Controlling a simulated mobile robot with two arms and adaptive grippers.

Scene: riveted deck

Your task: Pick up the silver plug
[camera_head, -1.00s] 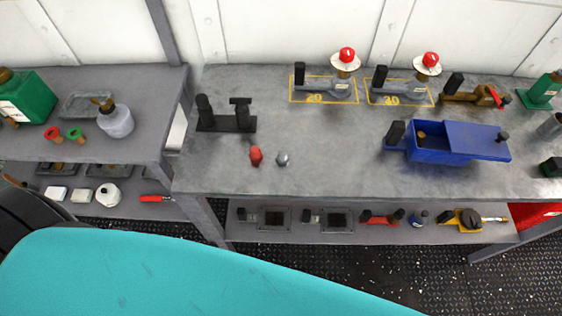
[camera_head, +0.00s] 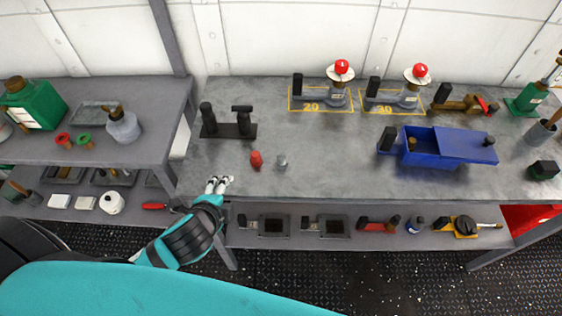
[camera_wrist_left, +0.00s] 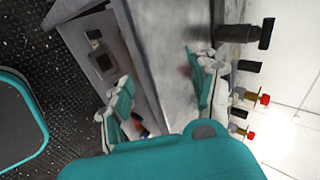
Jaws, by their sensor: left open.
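The silver plug (camera_head: 281,161) stands on the grey bench top (camera_head: 330,178) near its front edge. A red plug (camera_head: 256,160) stands just left of it. My left gripper (camera_head: 219,185) is at the bench's front edge, left of and nearer than both plugs, apart from them. Its two fingers (camera_wrist_left: 160,95) are spread and empty in the left wrist view. I cannot make out the silver plug in that view. My right gripper is not seen.
A black two-post stand (camera_head: 229,124) sits behind the plugs. A blue box with a sliding lid (camera_head: 455,145) is to the right. Two gauge-like fittings with red tops stand in yellow outlines at the back. A lower shelf (camera_head: 390,238) holds several small items.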

